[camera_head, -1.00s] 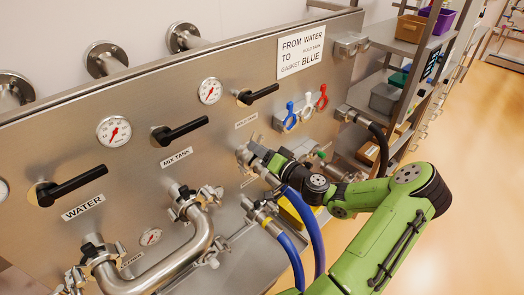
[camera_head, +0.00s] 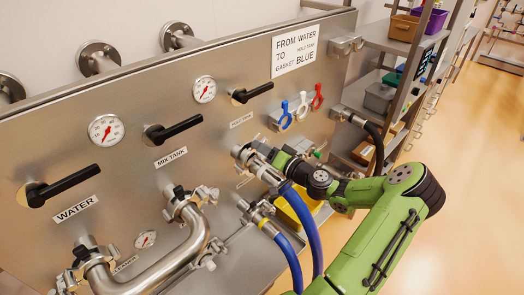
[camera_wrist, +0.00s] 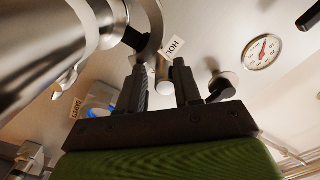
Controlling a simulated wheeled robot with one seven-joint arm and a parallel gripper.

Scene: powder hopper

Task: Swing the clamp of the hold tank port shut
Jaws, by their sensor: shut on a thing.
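The hold tank port (camera_head: 243,153) is on the steel panel, below the HOLD TANK label (camera_head: 241,120). A steel fitting (camera_head: 268,174) with a blue hose (camera_head: 308,215) sits at it. My gripper (camera_head: 278,160) is at this port, on its right side. In the wrist view the steel clamp (camera_wrist: 152,28) curves beside the large steel fitting (camera_wrist: 40,50). My gripper (camera_wrist: 162,85) is shut on a pale metal part of the clamp (camera_wrist: 163,74), between its two dark fingers. In the head view my gripper and arm hide much of the clamp, and how far it is closed cannot be told.
Blue, white and red gaskets (camera_head: 302,105) hang on the panel to the right. A second blue hose (camera_head: 289,255) hangs just below. A bent steel pipe (camera_head: 165,262) joins lower ports at left. Black valve handles (camera_head: 175,130) stick out above. Shelves with bins (camera_head: 380,97) stand at right.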

